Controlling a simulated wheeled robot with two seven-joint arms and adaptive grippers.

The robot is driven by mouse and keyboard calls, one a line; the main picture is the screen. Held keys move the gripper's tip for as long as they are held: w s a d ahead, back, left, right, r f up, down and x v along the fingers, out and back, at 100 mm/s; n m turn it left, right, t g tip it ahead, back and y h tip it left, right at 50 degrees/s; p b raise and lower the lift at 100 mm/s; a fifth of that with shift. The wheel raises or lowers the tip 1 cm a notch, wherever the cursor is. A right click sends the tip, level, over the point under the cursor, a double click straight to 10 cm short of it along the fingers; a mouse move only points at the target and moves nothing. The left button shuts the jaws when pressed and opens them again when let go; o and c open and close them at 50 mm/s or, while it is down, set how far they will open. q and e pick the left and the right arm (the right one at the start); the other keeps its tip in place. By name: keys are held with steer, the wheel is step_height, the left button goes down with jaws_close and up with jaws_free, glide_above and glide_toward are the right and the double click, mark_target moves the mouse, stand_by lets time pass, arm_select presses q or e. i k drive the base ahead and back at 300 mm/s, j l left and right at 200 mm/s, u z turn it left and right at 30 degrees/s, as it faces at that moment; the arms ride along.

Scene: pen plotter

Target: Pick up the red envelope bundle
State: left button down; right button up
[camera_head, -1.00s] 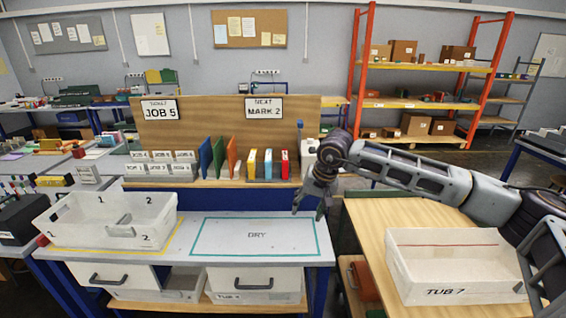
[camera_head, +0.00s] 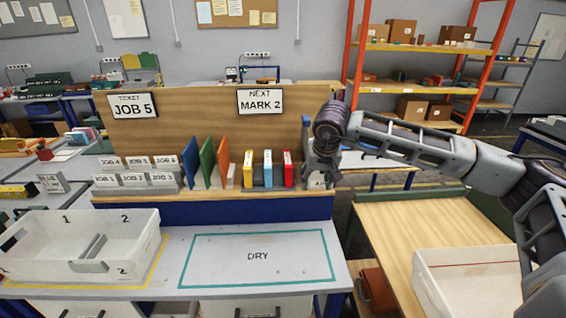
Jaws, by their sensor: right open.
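The red envelope bundle (camera_head: 288,168) stands upright on the wooden shelf of the bench. It is the rightmost of three bundles, beside the blue one (camera_head: 268,169) and the yellow one (camera_head: 248,170). My right gripper (camera_head: 308,168) is just to the right of the red bundle, at about its height, open and empty. Its fingers are small and dark here, and I cannot tell whether they touch the bundle. My left gripper is not in view.
Blue, green and orange upright panels (camera_head: 207,163) stand left of the bundles. Below is a bench top with a DRY outline (camera_head: 258,256), bare inside. A divided white tray (camera_head: 80,245) sits at left. A white tub (camera_head: 470,285) stands on the wooden table at right.

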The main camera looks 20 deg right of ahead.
mark_target(288, 166)
steer(key=i, duration=0.9)
